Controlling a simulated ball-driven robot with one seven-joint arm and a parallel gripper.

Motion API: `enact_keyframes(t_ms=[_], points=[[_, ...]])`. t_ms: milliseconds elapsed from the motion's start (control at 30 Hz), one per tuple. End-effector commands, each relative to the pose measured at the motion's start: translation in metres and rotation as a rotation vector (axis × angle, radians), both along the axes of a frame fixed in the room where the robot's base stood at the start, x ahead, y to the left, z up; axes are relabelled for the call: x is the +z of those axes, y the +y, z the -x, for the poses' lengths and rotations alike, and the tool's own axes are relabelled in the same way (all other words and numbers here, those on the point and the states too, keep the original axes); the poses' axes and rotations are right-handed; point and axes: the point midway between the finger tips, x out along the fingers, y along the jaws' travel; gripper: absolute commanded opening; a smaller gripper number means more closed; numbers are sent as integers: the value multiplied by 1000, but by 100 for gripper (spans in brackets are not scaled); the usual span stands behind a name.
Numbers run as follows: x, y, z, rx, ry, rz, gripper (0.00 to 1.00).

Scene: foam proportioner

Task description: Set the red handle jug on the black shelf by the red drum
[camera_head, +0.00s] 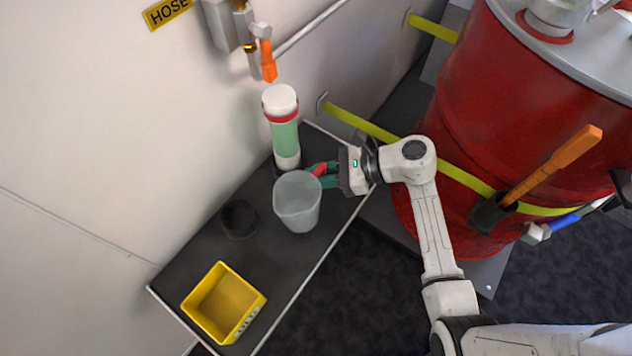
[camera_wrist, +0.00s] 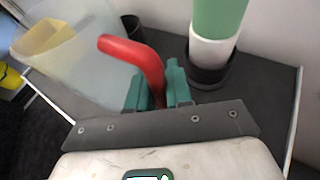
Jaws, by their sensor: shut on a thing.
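The jug (camera_head: 298,206) is a translucent whitish container with a red handle (camera_wrist: 137,54). My gripper (camera_head: 326,174) reaches it from the right, and its green finger pads (camera_wrist: 158,88) are shut on the red handle. The jug is upright over the black shelf (camera_head: 285,268), near its right edge; whether its base touches the shelf is hard to tell. The red drum (camera_head: 465,110) stands to the right of the shelf, behind my arm. In the wrist view the jug body (camera_wrist: 85,50) fills the upper left.
A green and white cylinder (camera_head: 284,135) stands in a black holder just behind the jug. A black ring-like cup (camera_head: 239,218) and a yellow bin (camera_head: 222,301) are on the shelf to the left. A yellow strap (camera_head: 365,125) runs across to the drum. Bare shelf lies in front of the jug.

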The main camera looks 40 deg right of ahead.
Motion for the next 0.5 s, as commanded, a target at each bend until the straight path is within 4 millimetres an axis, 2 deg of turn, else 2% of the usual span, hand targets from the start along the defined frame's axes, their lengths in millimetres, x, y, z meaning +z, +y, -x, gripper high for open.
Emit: enact_keyframes(t_ms=[100,300,500], points=[[-11,1,-6,0,2,-1,0],[-35,1,-5,-1,1,-1,0],[-37,1,-5,0,0,0,0]])
